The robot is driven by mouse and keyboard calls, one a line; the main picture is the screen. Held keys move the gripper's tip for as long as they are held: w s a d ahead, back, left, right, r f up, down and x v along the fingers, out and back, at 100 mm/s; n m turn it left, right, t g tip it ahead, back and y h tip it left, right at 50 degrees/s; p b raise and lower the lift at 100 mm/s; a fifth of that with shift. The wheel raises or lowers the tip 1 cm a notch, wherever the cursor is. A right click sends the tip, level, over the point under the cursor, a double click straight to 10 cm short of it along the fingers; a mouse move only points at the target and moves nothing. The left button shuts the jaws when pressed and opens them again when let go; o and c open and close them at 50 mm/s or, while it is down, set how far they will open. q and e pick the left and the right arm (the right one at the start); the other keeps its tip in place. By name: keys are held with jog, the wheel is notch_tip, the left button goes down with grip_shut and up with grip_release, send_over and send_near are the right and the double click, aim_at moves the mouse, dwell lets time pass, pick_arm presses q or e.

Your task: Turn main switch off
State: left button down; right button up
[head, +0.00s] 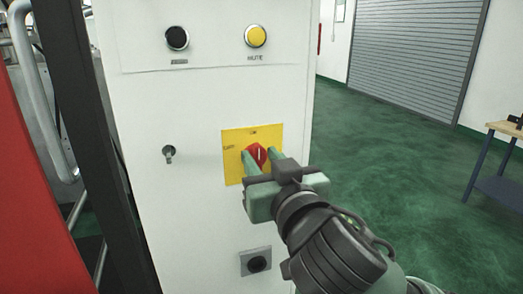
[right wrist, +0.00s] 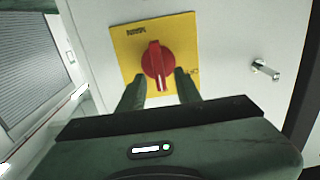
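The main switch is a red rotary knob (head: 255,154) on a yellow plate (head: 233,172) on the front of a white cabinet. In the head view its white pointer mark stands roughly upright, toward the label at the plate's top. The right wrist view shows the red knob (right wrist: 157,65) with its grip ridge upright in that picture. My right gripper (head: 260,158) is open, its green fingers at either side of the knob's near part. In the right wrist view the fingers (right wrist: 158,82) are apart; contact with the knob cannot be told. My left gripper is not in view.
The white cabinet (head: 200,95) also carries a black button (head: 177,38), a yellow button (head: 256,36), a key switch (head: 169,153) and a black socket-like fitting (head: 257,263). A workbench (head: 502,130) stands at the right. Green floor (head: 390,150) is open between them.

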jog(key=shift+w, duration=0.15)
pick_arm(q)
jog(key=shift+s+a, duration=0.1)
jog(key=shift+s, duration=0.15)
pick_arm(e)
jog(key=shift+c, duration=0.3)
grip_shut()
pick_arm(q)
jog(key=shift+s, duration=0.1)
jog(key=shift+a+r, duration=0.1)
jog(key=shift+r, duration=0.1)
pick_arm(e)
jog(key=shift+a+n, duration=0.1)
jog(key=shift+n, duration=0.2)
jog(key=n+p, duration=0.1)
jog(key=n, duration=0.2)
jog(key=n+p, duration=0.1)
jog(key=n, duration=0.1)
jog(key=shift+a+n+p, duration=0.3)
pick_arm(q)
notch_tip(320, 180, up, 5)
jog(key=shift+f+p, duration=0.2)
jog(key=shift+p, duration=0.95)
pick_arm(e)
jog(key=n, duration=0.5)
jog(key=shift+s+a+f+n, duration=0.25)
jog(key=shift+a+f+n, duration=0.05)
jog(key=shift+f, duration=0.05)
